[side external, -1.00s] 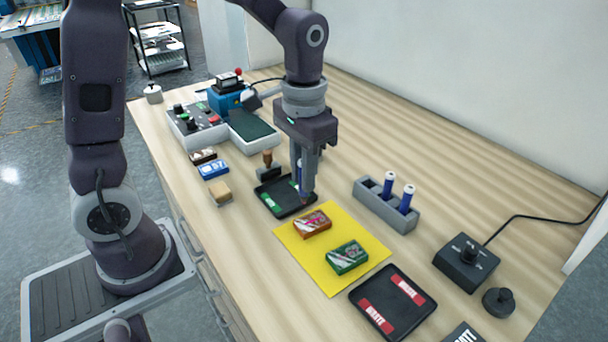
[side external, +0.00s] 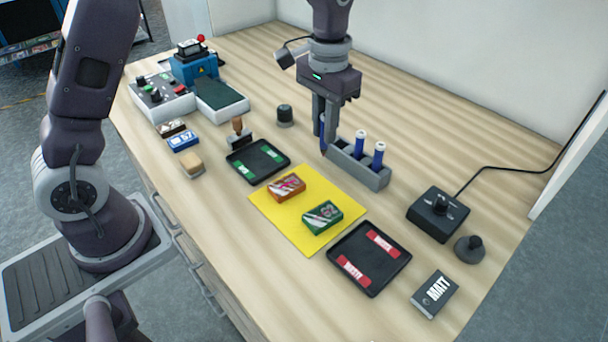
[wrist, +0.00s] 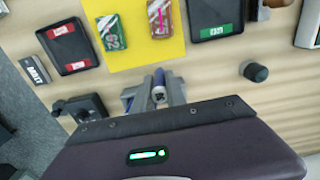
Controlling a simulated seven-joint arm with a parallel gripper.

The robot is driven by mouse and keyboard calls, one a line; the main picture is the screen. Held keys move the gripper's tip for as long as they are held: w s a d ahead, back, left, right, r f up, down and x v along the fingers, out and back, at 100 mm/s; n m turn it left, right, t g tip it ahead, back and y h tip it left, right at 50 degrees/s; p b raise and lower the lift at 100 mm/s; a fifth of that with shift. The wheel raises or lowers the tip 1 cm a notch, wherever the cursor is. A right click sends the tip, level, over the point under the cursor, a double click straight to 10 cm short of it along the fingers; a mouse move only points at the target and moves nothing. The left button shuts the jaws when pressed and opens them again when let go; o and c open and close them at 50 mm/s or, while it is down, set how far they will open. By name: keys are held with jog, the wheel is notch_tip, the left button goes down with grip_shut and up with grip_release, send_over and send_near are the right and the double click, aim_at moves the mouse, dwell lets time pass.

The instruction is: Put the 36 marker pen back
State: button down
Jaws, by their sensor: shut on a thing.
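My gripper (side external: 327,143) is shut on a blue marker pen (side external: 323,137), held upright at the left end of the grey pen rack (side external: 371,179). The fingers hide much of the pen, and its number cannot be read. I cannot tell whether its lower end is inside a slot or just beside the rack. Two other blue pens with white caps, one in the middle (side external: 359,146) and one at the right (side external: 377,157), stand in the rack. In the wrist view, the held pen (wrist: 159,85) shows between the fingers.
A yellow mat (side external: 282,213) with an orange box and a green box lies in front of the rack. Black trays with green labels (side external: 257,179) and red labels (side external: 345,282) flank it. A joystick box (side external: 437,217) stands right of the rack, and a dark knob (side external: 284,115) behind left.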

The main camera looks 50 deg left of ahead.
jog(key=w+a+r, duration=0.2)
jog(key=w+r, duration=0.2)
jog(key=w, duration=0.3)
notch_tip(320, 180, down, 10)
jog(key=shift+w+d+r, duration=0.15)
jog(key=shift+r, duration=0.05)
jog(key=shift+f, duration=0.1)
jog(key=c, duration=1.4)
grip_release()
jog(key=shift+o, duration=0.2)
